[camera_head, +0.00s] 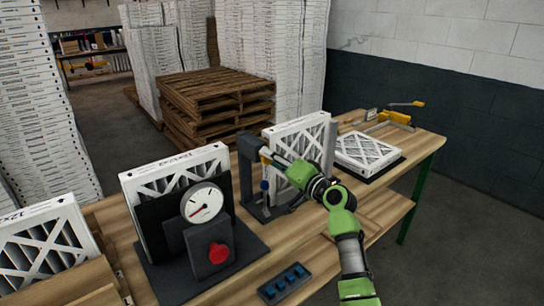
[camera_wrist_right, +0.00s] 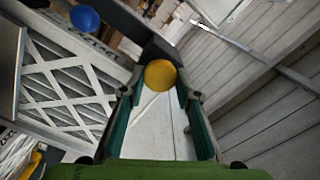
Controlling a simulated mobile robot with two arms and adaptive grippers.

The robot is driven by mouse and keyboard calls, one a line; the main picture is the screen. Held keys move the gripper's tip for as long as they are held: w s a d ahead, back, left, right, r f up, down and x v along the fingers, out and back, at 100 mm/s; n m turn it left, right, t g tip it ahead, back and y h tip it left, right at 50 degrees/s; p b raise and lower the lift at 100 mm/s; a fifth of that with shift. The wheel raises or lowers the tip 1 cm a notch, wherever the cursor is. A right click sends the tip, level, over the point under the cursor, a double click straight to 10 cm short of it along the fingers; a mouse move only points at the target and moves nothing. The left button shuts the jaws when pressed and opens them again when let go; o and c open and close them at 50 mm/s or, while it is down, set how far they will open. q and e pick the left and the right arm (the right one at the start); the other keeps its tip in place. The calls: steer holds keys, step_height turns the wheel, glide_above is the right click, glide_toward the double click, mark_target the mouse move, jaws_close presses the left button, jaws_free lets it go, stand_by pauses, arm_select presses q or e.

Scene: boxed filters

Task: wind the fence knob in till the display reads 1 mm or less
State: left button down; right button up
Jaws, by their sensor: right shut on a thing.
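My right gripper (camera_head: 268,157) reaches in from the right to a dark upright stand (camera_head: 246,167) on the bench. It is shut on a round yellow knob (camera_wrist_right: 160,74), which sits between its fingertips in the wrist view. In the head view the fingers mostly hide this knob. A blue ball (camera_head: 264,185) on a thin stem is just below the fingers; it also shows in the wrist view (camera_wrist_right: 85,18). A white filter (camera_head: 300,135) stands behind the gripper. No numeric display is readable. My left gripper is not in view.
A round dial (camera_head: 202,203) with a red needle stands left, above a red knob (camera_head: 218,253). A boxed filter (camera_head: 175,170) is behind it. A blue-buttoned strip (camera_head: 284,283) lies in front. Another filter (camera_head: 367,150) lies flat at right, near a yellow-handled tool (camera_head: 394,118).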

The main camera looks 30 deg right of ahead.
steer(key=shift+r+m, duration=0.1)
steer(key=shift+m, duration=0.3)
steer(key=o, duration=1.1)
steer(key=s, duration=0.8)
steer(key=s+d, duration=0.1)
steer(key=s, duration=0.3)
